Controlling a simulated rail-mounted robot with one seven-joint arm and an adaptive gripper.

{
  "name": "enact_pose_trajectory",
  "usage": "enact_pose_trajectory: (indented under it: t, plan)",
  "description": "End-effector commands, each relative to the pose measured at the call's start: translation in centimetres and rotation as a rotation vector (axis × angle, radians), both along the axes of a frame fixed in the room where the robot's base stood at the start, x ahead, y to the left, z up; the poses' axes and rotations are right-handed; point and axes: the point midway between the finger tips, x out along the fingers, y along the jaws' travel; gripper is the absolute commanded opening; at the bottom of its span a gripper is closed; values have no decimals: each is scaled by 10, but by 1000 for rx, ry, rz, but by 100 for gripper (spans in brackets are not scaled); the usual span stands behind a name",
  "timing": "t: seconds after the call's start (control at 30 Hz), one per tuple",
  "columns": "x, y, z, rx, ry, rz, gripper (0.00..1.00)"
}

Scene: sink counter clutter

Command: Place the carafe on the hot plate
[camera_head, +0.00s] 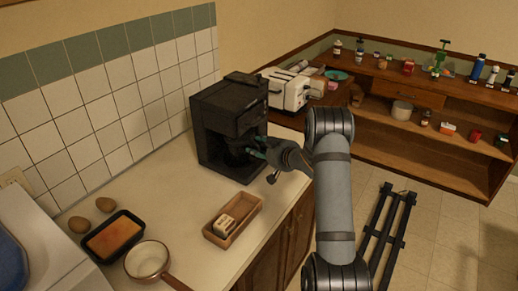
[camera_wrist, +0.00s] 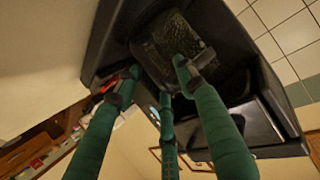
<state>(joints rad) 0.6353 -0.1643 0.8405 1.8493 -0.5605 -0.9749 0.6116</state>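The black coffee maker (camera_head: 228,115) stands on the counter against the tiled wall. In the wrist view its dark body (camera_wrist: 112,38) surrounds a dark, glossy glass vessel, which looks like the carafe (camera_wrist: 160,40). In the head view the carafe is a dark shape inside the machine's open front, hard to separate from it. My gripper (camera_head: 255,149) reaches into that front from the right. Its green fingers (camera_wrist: 157,70) are spread, with the tips at or close to the carafe. Whether they grip it is unclear. The hot plate cannot be made out, nor whether the carafe rests on it.
A wooden tray (camera_head: 217,239) with a small block lies in front of the coffee maker. A white toaster (camera_head: 287,93) stands behind. A shelf unit (camera_head: 440,160) is beyond.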

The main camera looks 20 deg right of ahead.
Motion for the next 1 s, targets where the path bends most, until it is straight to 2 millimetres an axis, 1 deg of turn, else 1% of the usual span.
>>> enact_pose_trajectory:
  t: [0.23,0.37,0.47,0.7,0.8,0.9,1.0]
  plan:
    - [-1,-1,1,0,0,-1,39]
    - [-12,-3,6,0,0,-2,39]
    - [-28,-6,12,1,0,-4,39]
    - [-73,-13,31,-1,0,-3,39]
    - [-89,-15,38,-1,-1,-3,39]
    - [-100,-16,42,0,0,-1,39]
    - [-107,-17,45,0,0,-1,39]
